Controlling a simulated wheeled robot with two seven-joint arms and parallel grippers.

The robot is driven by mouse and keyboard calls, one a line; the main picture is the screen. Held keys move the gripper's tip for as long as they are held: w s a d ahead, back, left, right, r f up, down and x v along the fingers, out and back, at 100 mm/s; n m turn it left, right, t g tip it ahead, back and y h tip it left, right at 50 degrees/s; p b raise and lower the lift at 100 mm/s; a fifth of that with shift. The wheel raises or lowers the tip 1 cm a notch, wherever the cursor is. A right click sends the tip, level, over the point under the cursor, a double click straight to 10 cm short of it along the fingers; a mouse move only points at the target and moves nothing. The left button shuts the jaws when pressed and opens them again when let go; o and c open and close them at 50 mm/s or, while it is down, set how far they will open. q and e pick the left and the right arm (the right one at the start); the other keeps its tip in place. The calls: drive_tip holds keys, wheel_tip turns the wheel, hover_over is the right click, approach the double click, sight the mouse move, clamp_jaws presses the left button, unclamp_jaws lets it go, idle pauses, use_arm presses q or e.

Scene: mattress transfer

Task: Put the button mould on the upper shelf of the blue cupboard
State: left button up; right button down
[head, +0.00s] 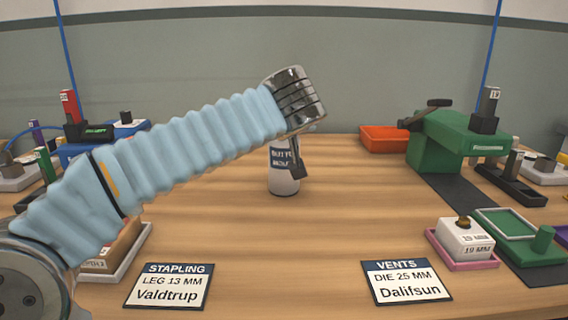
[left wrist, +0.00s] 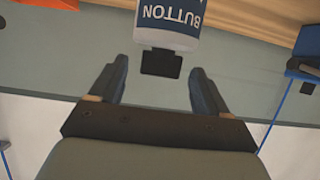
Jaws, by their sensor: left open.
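The button mould (head: 283,180) is a white cylinder with a dark blue label. It stands upright on the table near the middle of the head view. In the left wrist view the button mould (left wrist: 168,22) shows upside down, with a dark block (left wrist: 161,63) at its top. My left gripper (head: 297,165) is at the mould, partly in front of it, and hides some of its label and top. In the left wrist view its two fingers are apart, one on each side of the dark block, with gaps visible. My right gripper and the blue cupboard are not in view.
Two cards lie in front: a STAPLING card (head: 167,286) and a VENTS card (head: 407,282). A green press (head: 437,143), an orange tray (head: 384,138) and a white block (head: 464,238) on a pink tray are at the right. More tools crowd the left.

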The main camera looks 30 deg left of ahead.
use_arm(q)
drive_tip(key=shift+x, duration=1.15)
drive_tip(key=shift+r, duration=0.1)
drive_tip(key=shift+c, duration=0.2)
clamp_jaws()
